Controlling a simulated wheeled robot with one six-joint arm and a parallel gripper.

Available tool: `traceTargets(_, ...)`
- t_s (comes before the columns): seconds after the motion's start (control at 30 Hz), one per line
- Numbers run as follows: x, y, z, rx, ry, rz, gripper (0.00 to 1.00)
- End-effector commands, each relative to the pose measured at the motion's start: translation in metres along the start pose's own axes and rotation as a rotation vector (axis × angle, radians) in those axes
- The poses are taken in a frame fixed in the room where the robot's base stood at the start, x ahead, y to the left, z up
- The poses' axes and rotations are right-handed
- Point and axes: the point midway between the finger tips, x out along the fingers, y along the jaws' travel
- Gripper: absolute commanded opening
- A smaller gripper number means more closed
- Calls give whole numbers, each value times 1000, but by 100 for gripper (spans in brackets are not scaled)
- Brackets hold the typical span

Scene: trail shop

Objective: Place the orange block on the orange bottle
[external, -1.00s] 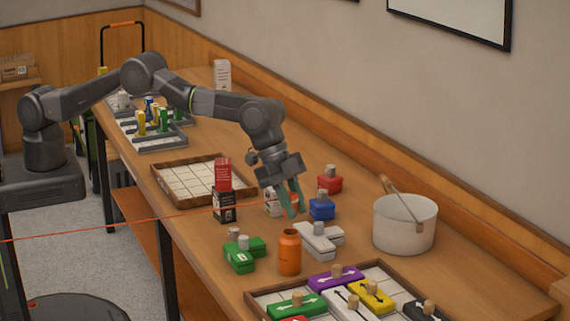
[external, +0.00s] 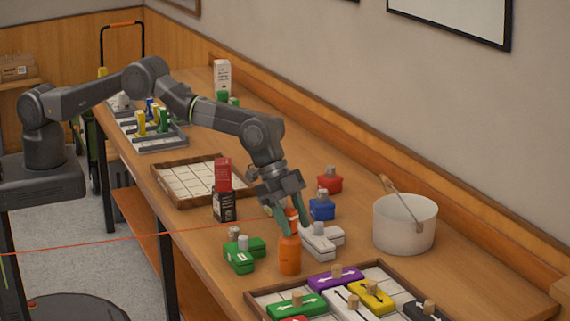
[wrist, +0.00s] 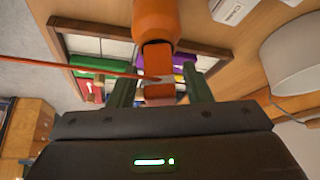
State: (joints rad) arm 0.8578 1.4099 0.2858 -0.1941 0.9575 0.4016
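The orange bottle (external: 289,256) stands upright on the table near the front tray. It also shows at the top of the wrist view (wrist: 155,18). The orange block (external: 292,214) is directly above the bottle's top and appears to rest on it, though the fingers partly hide the contact. My gripper (external: 291,224) points down around the block. In the wrist view, the block (wrist: 157,62) lies between the two fingers, with a visible gap on each side, so my gripper (wrist: 161,90) looks open.
Green weights (external: 241,254) stand left of the bottle, and grey ones (external: 318,240) are close on its right. A tray (external: 255,298) of coloured blocks lies in front. A white pot (external: 404,224) stands right. A red box on a black box (external: 223,190) stands behind left.

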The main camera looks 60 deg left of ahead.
Motion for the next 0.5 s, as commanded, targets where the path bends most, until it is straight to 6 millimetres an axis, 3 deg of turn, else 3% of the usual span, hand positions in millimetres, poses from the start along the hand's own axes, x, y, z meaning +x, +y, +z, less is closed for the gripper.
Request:
traceTargets(0.27,-11,0,-2,0,1,0,45)
traceTargets(0.5,-45,0,-2,1,2,-1,45)
